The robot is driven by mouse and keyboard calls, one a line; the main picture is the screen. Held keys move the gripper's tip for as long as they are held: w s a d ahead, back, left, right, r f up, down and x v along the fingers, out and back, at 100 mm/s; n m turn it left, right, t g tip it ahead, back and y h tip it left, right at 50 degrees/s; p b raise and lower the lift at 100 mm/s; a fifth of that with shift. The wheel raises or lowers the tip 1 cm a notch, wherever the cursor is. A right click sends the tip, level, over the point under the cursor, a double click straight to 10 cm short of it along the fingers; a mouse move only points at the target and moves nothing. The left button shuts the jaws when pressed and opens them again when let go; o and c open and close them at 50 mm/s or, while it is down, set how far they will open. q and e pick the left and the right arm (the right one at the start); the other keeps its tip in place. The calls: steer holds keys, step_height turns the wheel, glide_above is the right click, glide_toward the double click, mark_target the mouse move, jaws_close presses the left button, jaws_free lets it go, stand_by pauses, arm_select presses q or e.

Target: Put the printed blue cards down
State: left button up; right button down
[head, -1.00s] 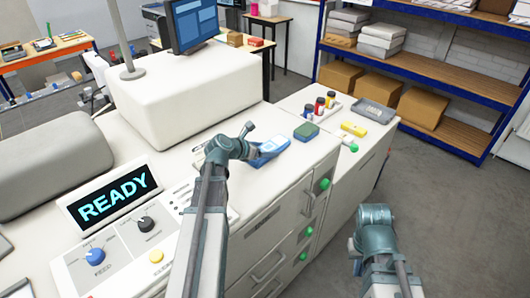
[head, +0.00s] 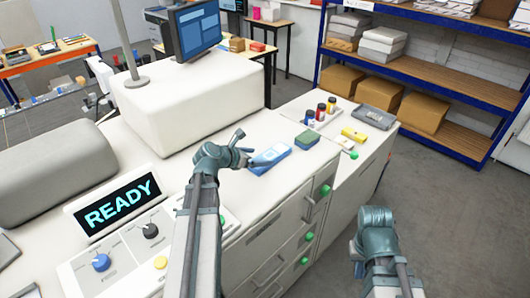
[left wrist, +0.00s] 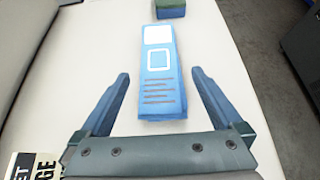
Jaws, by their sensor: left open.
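The printed blue cards (head: 271,158) lie as a stack on the white machine top, in front of the green block. In the left wrist view the blue cards (left wrist: 160,85) lie flat and straight ahead, with a white panel, a white outlined square and printed lines on top. My left gripper (head: 250,160) is open at the near-left end of the stack. In the left wrist view its two fingers (left wrist: 160,78) stand apart on either side of the cards' near end, with gaps on both sides. My right gripper (head: 376,235) is low at the right over the floor; its fingers cannot be made out.
A green block (head: 307,138) sits beyond the cards. Small bottles (head: 321,112), a yellow item (head: 353,135) and a grey tray (head: 375,116) are on the right-hand surface. The READY display (head: 118,202) and knobs are at left. Clear white top surrounds the cards.

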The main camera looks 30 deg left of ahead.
arm_select(q)
steer(key=p+v, duration=0.2)
steer(key=v, duration=0.4)
steer(key=shift+s+a+r+p, duration=0.1)
steer(key=shift+s+r+p, duration=0.1)
steer(key=shift+s+p, duration=0.1)
